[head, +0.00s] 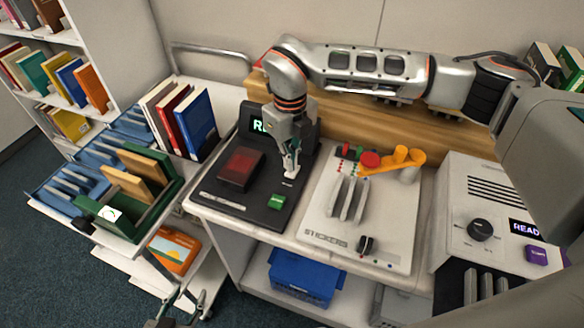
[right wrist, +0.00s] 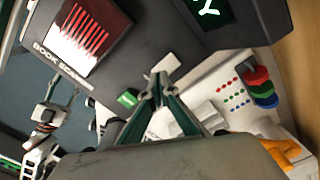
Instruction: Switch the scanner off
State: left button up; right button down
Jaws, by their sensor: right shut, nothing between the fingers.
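The black book scanner (head: 225,195) stands on the counter, with a dark red glass window (head: 240,168) and a green button (head: 277,202). In the right wrist view, the window (right wrist: 88,35) shows bright red stripes and the display (right wrist: 208,8) shows a "Y". A small white switch-like tab (right wrist: 163,66) is at my right fingertips, contact unclear. My right gripper (head: 291,168) is shut and empty, pointing down over the scanner's right side. My left gripper (head: 181,300) is low at the bottom edge, mostly cut off.
A white stickers panel (head: 317,225) with coloured knobs and an orange arm (head: 400,160) adjoins the scanner. A white machine (head: 470,205) reads "READ", partly cut off. Books (head: 195,125) stand left of the scanner. A trolley with blue trays and a green crate (head: 125,225) is at left.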

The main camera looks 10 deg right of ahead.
jog(key=shift+f, duration=0.15)
dwell(0.6)
jog(key=shift+f+b, duration=0.55)
jog(key=shift+f, duration=0.45)
dwell(0.5)
jog(key=shift+r, duration=0.1)
jog(key=shift+r+p, duration=1.45)
jog(key=shift+r, duration=0.65)
jog(key=shift+r+p, duration=0.75)
jog(key=shift+r, duration=0.6)
